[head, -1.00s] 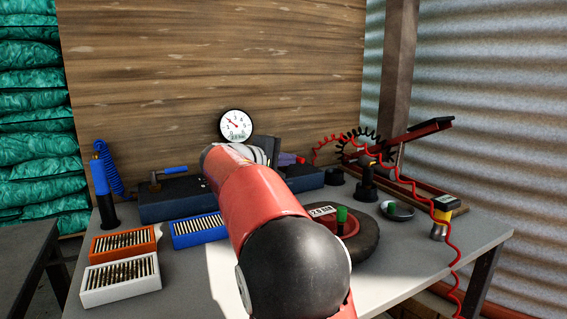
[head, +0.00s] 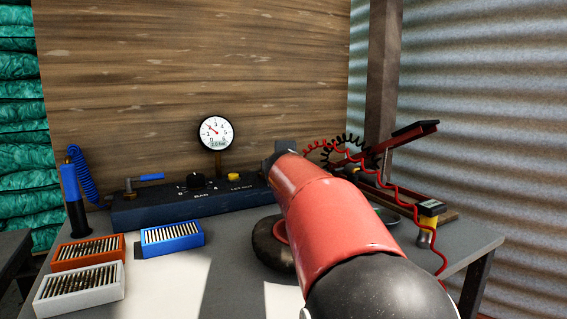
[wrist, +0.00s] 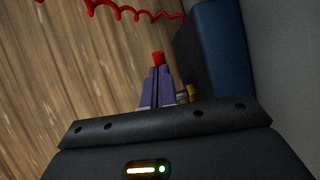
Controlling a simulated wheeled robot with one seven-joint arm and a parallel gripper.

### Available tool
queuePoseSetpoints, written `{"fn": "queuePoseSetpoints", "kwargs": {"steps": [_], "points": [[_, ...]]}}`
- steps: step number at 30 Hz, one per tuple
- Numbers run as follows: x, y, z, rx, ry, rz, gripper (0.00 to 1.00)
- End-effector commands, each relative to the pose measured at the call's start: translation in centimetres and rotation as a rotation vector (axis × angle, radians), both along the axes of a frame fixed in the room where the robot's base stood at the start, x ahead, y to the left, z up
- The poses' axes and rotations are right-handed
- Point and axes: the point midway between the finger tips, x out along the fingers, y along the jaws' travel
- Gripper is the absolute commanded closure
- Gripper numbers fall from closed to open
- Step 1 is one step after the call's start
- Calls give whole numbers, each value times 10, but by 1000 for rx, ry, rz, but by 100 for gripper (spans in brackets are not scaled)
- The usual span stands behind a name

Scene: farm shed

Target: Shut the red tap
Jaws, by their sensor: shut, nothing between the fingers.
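In the wrist view a small red piece (wrist: 158,58), which looks like the red tap's handle, shows just at the tips of my gripper (wrist: 158,70). The gripper's purple-grey fingers are together, with nothing held. I cannot tell whether they touch the red piece. A brass fitting (wrist: 188,93) sticks out from the end of the blue box (wrist: 215,50), partly behind the fingers. In the head view the dark box (head: 150,213) stands on the bench and its right end is hidden by my arm. The red tap is hidden there too.
A blue lever (head: 150,177) sits at the box's left end. A round gauge (head: 216,132) stands behind the box. A tyre (head: 270,245) lies partly under my arm. Part trays (head: 80,285) stand front left. A red coiled hose (head: 400,190) hangs at the right.

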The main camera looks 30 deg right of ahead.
Motion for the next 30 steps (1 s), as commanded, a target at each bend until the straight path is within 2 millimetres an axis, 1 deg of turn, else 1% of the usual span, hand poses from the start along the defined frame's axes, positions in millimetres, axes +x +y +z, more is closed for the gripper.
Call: {"fn": "queuePoseSetpoints", "kwargs": {"steps": [18,30], "points": [[13,-11,-1,-1,3,-1,100],[17,-14,-1,-1,3,-1,100]]}}
